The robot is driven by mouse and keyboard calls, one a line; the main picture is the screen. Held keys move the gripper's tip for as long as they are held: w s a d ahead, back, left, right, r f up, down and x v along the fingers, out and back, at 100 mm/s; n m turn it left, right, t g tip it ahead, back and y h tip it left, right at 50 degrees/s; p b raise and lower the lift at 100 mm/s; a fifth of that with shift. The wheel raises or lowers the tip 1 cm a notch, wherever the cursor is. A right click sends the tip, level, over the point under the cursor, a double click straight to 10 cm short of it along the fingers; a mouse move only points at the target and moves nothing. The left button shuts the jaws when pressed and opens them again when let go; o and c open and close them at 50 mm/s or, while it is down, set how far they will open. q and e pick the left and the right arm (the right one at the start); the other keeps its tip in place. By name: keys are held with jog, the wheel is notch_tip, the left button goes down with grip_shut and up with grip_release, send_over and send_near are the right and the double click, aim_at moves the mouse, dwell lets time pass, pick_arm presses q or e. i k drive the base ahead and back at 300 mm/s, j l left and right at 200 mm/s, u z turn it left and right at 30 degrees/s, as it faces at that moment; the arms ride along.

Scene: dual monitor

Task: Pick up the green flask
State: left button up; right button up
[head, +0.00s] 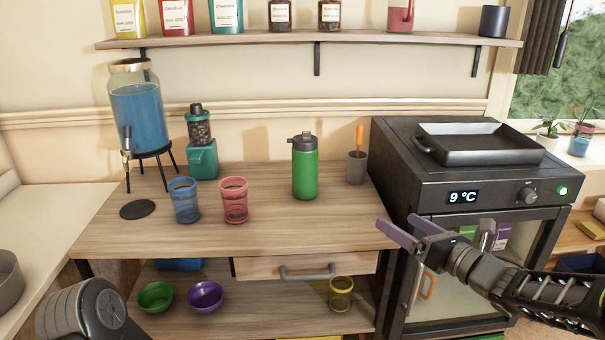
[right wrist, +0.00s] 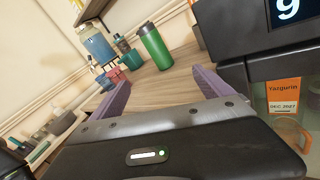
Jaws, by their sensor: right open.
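The green flask (head: 305,168) stands upright on the wooden table (head: 280,230), with a dark grey lid and a small side handle. It also shows upper middle in the right wrist view (right wrist: 154,47), beyond the fingers. My right gripper (head: 411,232) is open and empty, in front of the fridge-like unit, to the right of the flask and nearer to me. Its purple fingers stand apart in the right wrist view (right wrist: 160,90), with nothing between them. Nothing touches the flask. My left gripper is not identifiable; a dark part of mine shows at the lower left.
A blue cup (head: 185,201) and a red cup (head: 234,200) stand left of the flask; a grey holder (head: 356,168) with an orange-handled tool stands right. The dark unit (head: 400,165) rises at the table's right edge. The tabletop in front of the flask is clear.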

aim_at(304, 154)
jog(key=i+j, duration=0.75)
jog(key=j, duration=0.1)
